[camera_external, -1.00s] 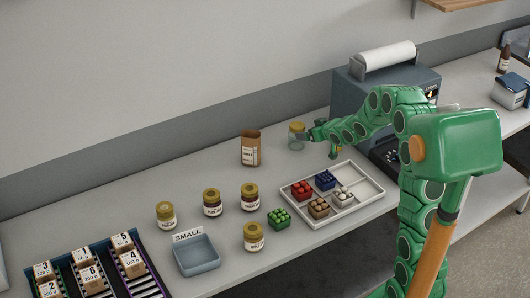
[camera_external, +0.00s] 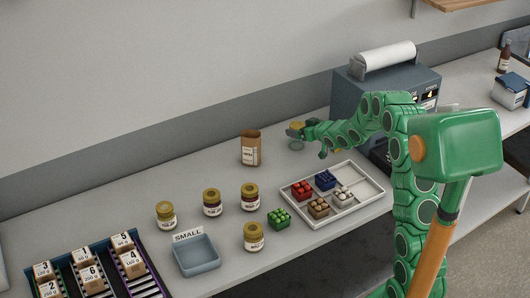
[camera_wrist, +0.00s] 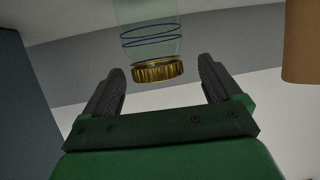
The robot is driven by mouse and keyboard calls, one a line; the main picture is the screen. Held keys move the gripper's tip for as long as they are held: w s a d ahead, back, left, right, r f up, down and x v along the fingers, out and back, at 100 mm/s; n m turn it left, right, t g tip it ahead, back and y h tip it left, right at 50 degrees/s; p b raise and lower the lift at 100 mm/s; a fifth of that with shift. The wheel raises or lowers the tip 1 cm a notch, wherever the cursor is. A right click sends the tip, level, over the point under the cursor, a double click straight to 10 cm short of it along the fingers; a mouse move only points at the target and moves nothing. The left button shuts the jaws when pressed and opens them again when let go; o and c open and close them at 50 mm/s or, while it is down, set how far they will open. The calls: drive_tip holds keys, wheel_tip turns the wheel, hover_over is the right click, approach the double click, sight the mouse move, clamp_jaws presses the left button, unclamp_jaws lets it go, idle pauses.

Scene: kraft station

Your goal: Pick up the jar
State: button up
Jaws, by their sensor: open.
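A clear glass jar (camera_external: 296,145) with a gold lid stands on the counter left of the grey machine, partly covered by my gripper in the external view. My gripper (camera_external: 298,133) is at the jar's upper part there. In the wrist view the jar's ribbed gold lid (camera_wrist: 157,71) shows between and just beyond my two dark fingertips (camera_wrist: 162,66). The fingers are open, with a gap on both sides of the lid. The glass above the lid in that picture has dark blue rings. The jar's far end is cut off by the picture's edge.
A brown paper bag (camera_external: 250,150) stands left of the jar. A white divided tray (camera_external: 362,206) with small coloured cartons lies in front. Labelled gold-lidded jars (camera_external: 211,203) and a grey SMALL bin (camera_external: 197,260) stand further left. A grey machine (camera_external: 350,92) is close on the right.

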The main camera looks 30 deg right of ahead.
sight(294, 124)
drive_tip(key=shift+x, duration=2.4)
drive_tip(key=shift+d, duration=0.1)
drive_tip(key=c, duration=1.2)
drive_tip(key=shift+r, duration=0.1)
drive_tip(key=shift+c, duration=0.5)
wheel_tip(294, 124, up, 4)
drive_tip(key=shift+s+f, duration=0.1)
drive_tip(key=shift+s, duration=0.05)
drive_tip(key=s+a+r, duration=0.2)
drive_tip(key=s+r, duration=0.7)
drive_tip(key=s, duration=0.4)
drive_tip(key=shift+s, duration=0.25)
